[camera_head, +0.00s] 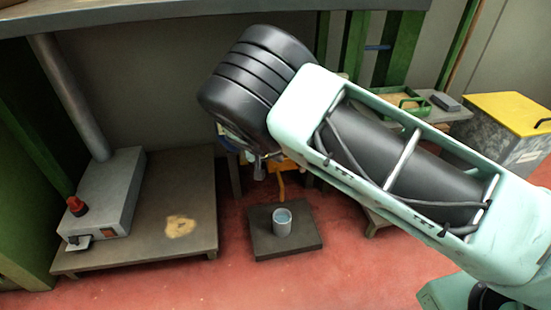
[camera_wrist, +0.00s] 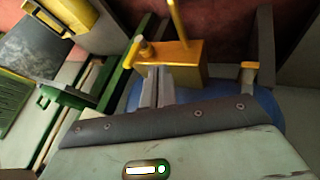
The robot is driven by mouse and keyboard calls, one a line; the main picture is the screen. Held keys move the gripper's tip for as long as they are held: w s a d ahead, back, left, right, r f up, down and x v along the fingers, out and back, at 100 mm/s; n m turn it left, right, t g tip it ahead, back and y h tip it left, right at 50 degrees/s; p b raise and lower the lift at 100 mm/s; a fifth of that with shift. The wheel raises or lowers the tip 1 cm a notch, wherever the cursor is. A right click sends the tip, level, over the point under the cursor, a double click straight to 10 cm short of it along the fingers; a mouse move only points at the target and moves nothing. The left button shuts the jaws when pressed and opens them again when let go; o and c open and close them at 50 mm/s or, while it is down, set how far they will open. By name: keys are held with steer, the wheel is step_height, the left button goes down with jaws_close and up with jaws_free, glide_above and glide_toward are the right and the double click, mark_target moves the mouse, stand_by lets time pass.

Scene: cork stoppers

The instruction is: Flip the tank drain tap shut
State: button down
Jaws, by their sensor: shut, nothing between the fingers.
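A yellow-orange tap with a thin spout (camera_head: 281,185) shows below my arm in the head view. In the wrist view the tap's yellow body (camera_wrist: 188,55) lies just beyond my fingertips, with a thin rod rising from it and a small round knob at its left. A separate small yellow piece (camera_wrist: 248,68) stands to its right; I cannot tell which part is the lever. The blue tank (camera_wrist: 268,108) is mostly hidden behind my gripper. My gripper (camera_wrist: 156,75) is shut and empty, its tips close to the tap body; contact is unclear. In the head view my gripper (camera_head: 260,170) is partly hidden.
A cup (camera_head: 283,228) stands on a dark board (camera_head: 262,245) below the spout. A low table with a grey machine (camera_head: 110,195) is at left. A yellow-lidded bin (camera_head: 515,112) and a green tray (camera_head: 412,103) are at right. Red floor is open in front.

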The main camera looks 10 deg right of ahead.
steer(key=w+d+f+b, duration=0.2)
steer(key=d+f+b, duration=0.1)
steer(key=d, duration=0.3)
steer(key=shift+d+f+b, duration=0.25)
steer(key=shift+f+b, duration=0.05)
steer(key=shift+f, duration=0.3)
steer(key=shift+d+r, duration=0.1)
steer(key=shift+r, duration=0.05)
steer(key=shift+d+y+p, duration=0.1)
steer(key=shift+y+p, duration=0.3)
steer(key=shift+p, duration=0.05)
